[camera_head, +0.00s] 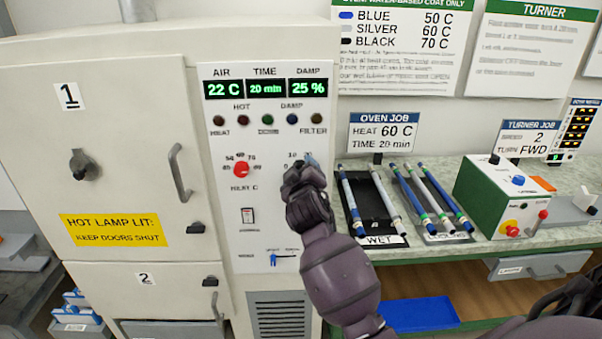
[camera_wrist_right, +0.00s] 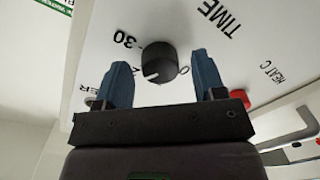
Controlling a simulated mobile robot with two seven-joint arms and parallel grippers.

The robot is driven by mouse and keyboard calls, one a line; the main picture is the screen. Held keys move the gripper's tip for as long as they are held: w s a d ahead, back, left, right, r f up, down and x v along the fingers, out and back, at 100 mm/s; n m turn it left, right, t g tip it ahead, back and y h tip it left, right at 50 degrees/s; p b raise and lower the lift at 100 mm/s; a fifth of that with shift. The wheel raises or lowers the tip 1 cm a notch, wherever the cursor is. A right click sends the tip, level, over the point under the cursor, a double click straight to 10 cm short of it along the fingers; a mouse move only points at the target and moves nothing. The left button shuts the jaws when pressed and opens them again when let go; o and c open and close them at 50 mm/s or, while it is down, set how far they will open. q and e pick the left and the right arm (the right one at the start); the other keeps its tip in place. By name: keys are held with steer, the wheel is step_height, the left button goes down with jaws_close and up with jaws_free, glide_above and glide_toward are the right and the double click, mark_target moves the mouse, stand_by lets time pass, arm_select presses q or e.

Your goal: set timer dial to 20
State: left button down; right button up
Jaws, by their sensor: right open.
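The timer dial (camera_wrist_right: 158,62) is a black round knob with a white pointer mark, on the white oven panel below the TIME label. In the right wrist view its pointer faces lower left, toward a partly hidden number beginning with 2. The time display (camera_head: 267,88) reads 20 min. My right gripper (camera_head: 304,164) is at the dial and hides most of it in the head view. Its two blue fingers stand open on either side of the dial in the right wrist view (camera_wrist_right: 160,75), with gaps showing. My left gripper is not in view.
A red heat knob (camera_head: 242,169) sits left of the dial, with a switch (camera_head: 247,215) below. The oven door handle (camera_head: 180,173) juts out at left. A black rod tray (camera_head: 372,213) and several rods lie on the bench at right. The OVEN JOB card (camera_head: 383,132) says 20 min.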

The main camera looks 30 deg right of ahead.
steer(key=v, duration=1)
steer(key=shift+s+a+b, duration=0.15)
steer(key=shift+s+b, duration=0.15)
steer(key=shift+b, duration=0.05)
